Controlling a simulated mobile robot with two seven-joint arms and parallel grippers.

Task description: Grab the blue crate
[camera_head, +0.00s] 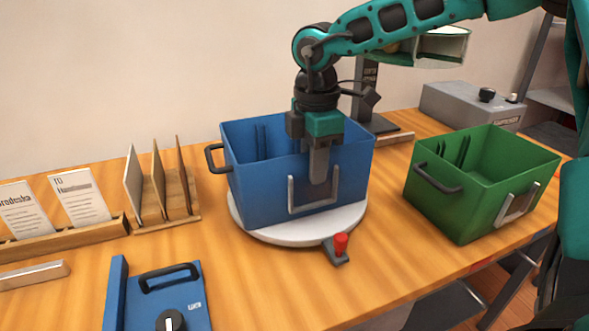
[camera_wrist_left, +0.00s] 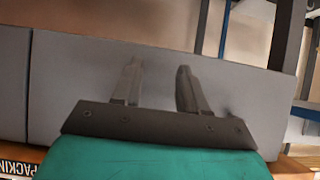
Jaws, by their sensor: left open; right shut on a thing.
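The blue crate (camera_head: 258,195) stands upright on a round white turntable (camera_head: 275,236) in the middle of the wooden table in the head view. It has a dark handle on its left side and a metal label frame on its front wall. My right gripper (camera_head: 319,182) points down at the crate's front wall, by the label frame, and is shut on the crate. Its fingers partly hide the frame. My left gripper (camera_wrist_left: 158,75) is open in the left wrist view, with nothing between its fingers and a plain grey surface behind them.
A green crate (camera_head: 440,205) stands to the right. A red-tipped stop (camera_head: 340,245) sits at the turntable's front edge. A wooden rack (camera_head: 165,212) with upright boards and a card holder (camera_head: 70,238) are at left. A blue panel (camera_head: 185,290) with a knob lies in front.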

